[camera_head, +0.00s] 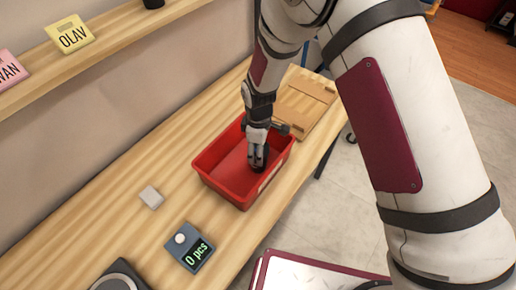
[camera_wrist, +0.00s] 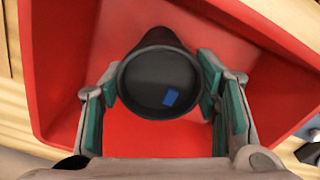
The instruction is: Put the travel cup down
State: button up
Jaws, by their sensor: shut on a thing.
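The travel cup (camera_wrist: 160,82) is a dark, round cup seen from above in the wrist view, with a small blue patch inside its rim. My gripper (camera_wrist: 160,90) is shut on it, with one green-padded finger on each side. In the head view my gripper (camera_head: 258,158) points down into a red bin (camera_head: 213,181), and the dark cup is mostly hidden by the fingers. The red bin's floor and walls surround the cup in the wrist view. I cannot tell whether the cup's base touches the bin floor.
The bin stands on a wooden bench (camera_head: 130,222). A wooden board (camera_head: 305,100) lies behind it. A grey block (camera_head: 151,197) and a counter device reading "0 pcs" (camera_head: 190,247) lie in front. A shelf with name cards (camera_head: 70,34) runs along the wall. The bin floor around the cup looks empty.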

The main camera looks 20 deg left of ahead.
jog(key=shift+f, duration=0.15)
jog(key=o, duration=0.7)
jog(key=shift+o, duration=0.2)
notch_tip(320, 180, up, 12)
jog(key=b, duration=0.2)
jog(key=shift+r, duration=0.2)
